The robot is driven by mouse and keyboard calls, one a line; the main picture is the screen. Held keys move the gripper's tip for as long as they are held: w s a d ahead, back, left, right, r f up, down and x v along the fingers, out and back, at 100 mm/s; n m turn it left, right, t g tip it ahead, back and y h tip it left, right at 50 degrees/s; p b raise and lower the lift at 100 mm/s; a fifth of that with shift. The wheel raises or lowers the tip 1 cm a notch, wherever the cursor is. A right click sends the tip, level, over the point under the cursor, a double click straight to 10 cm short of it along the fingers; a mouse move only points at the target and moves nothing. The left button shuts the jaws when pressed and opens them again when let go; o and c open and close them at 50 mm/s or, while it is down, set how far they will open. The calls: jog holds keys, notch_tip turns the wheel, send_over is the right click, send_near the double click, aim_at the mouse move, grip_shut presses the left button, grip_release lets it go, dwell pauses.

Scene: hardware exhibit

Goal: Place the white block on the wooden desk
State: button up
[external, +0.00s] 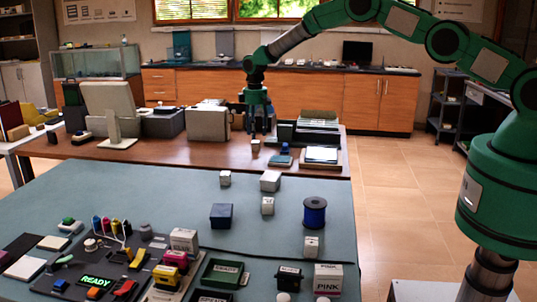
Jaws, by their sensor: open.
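The wooden desk (180,155) stretches across the middle of the external view. My gripper (259,134) points down over its right part, with its fingers apart. A small pale block (255,146) sits on the desk just below the fingertips, and at this size I cannot tell whether they touch it. Other white blocks stand on the teal surface in front: a small one (225,178), a larger one (270,181), another small one (267,205) and one nearer (312,247). I cannot tell which of these the task means.
A dark blue box (221,216) and a blue spool (314,216) stand on the teal surface (150,200). A tablet (321,155) and stacked books (318,127) lie right of my gripper. A grey box (208,124) stands left of it. The desk's front left is fairly clear.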

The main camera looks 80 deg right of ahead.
aim_at(256, 141)
notch_tip(256, 141, up, 7)
jog(key=shift+f, duration=0.2)
dwell(0.5)
